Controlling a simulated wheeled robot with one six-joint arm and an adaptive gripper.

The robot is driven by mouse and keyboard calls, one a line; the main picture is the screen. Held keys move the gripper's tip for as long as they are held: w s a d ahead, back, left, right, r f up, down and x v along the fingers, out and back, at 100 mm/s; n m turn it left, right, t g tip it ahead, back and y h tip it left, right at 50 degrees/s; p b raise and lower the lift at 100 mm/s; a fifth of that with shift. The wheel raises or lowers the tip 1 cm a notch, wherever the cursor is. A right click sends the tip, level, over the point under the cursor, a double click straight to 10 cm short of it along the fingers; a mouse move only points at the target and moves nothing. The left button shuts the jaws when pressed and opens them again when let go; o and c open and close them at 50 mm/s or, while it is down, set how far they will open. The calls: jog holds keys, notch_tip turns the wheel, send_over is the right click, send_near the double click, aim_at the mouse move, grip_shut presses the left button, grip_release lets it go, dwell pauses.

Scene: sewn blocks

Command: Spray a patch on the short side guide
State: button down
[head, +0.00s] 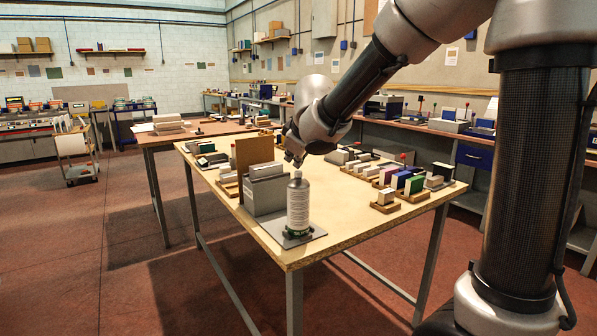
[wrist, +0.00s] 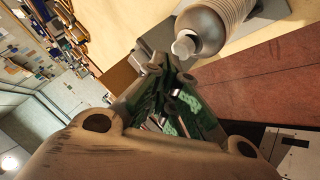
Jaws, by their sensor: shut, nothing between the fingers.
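A pale spray bottle (head: 298,207) with a printed label and dark green lettering stands upright on a grey plate (head: 318,233) at the table's front corner. In the wrist view the bottle (wrist: 222,22) shows at the top, with its white nozzle (wrist: 183,46). Grey upright metal guides (head: 266,192) stand just behind and left of it; I cannot tell which is the short side guide. No sprayed patch can be made out. My gripper (head: 294,161) is just above the bottle's top, shut and empty. Its fingers (wrist: 158,72) point past the nozzle, seemingly apart from it.
A brown board (head: 254,150) stands upright behind the guides. Several small blocks on wooden bases (head: 385,207) fill the table's right side. The bare tabletop (head: 345,215) is clear right of the bottle. Another table (head: 190,134) stands behind at left.

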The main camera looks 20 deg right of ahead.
jog(key=shift+f, duration=0.1)
jog(key=shift+f, duration=0.35)
dwell(0.4)
jog(key=shift+r, duration=0.5)
jog(key=shift+r, duration=2.95)
